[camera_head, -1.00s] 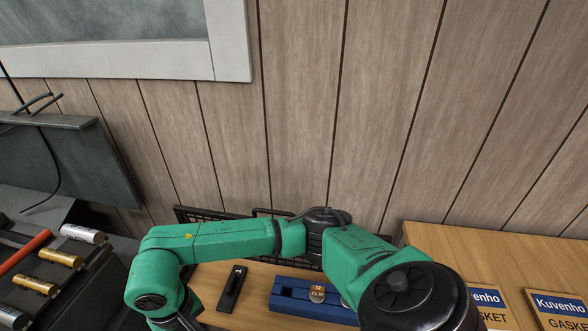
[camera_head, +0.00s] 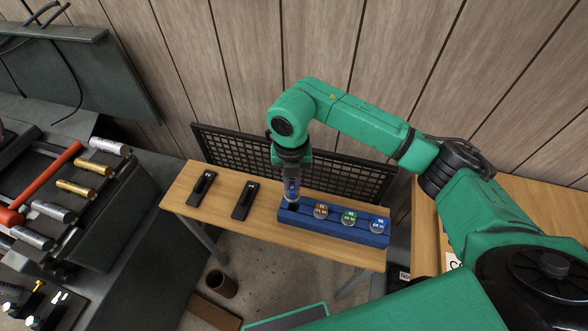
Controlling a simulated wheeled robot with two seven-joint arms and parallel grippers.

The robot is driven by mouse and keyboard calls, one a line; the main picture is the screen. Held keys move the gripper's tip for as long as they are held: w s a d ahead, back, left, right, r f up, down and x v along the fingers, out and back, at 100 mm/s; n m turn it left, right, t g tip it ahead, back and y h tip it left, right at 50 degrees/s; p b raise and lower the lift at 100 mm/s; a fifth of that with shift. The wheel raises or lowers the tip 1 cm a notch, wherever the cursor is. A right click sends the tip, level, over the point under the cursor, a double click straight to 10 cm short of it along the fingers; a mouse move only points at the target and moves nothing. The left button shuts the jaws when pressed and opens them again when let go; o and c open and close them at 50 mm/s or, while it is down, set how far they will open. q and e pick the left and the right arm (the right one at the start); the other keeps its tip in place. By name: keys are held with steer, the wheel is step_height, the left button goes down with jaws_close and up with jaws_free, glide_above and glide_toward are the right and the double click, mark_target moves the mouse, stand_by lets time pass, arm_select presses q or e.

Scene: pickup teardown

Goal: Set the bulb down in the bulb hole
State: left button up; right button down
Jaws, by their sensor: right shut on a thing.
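My right gripper (camera_head: 291,183) points down over the left end of the blue bulb rack (camera_head: 336,236) on the narrow wooden table. It is shut on a small pale bulb (camera_head: 292,190), which is mostly hidden between the fingers. The bulb looks upright. I cannot tell whether its lower end is inside the hole or just above it. Three other bulbs stand in the rack to the right: an orange-topped one (camera_head: 320,211), a green-topped one (camera_head: 349,217) and a blue-topped one (camera_head: 378,224). My left gripper is not in view.
Two black holders (camera_head: 245,200) lie on the table left of the rack. A black mesh panel (camera_head: 240,151) stands behind it. At the far left, a bench holds a red tool (camera_head: 42,185) and several metal cylinders (camera_head: 75,188). A brown cup (camera_head: 222,284) is on the floor.

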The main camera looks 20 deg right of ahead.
mark_target(294, 196)
steer(key=m, duration=0.4)
steer(key=r+m, duration=0.1)
steer(key=m, duration=0.1)
steer(key=shift+w+d+r, duration=0.1)
steer(key=shift+w+d, duration=0.2)
steer(key=shift+w, duration=0.1)
steer(key=shift+d+r+m, duration=0.1)
steer(key=shift+m, duration=1.1)
steer(key=shift+w+m, duration=0.1)
steer(key=shift+m, duration=0.3)
step_height(294, 196, down, 10)
steer(key=b, duration=0.6)
steer(key=shift+f+b, duration=0.2)
steer(key=shift+b, duration=0.2)
steer(key=c, duration=0.8)
jaws_free()
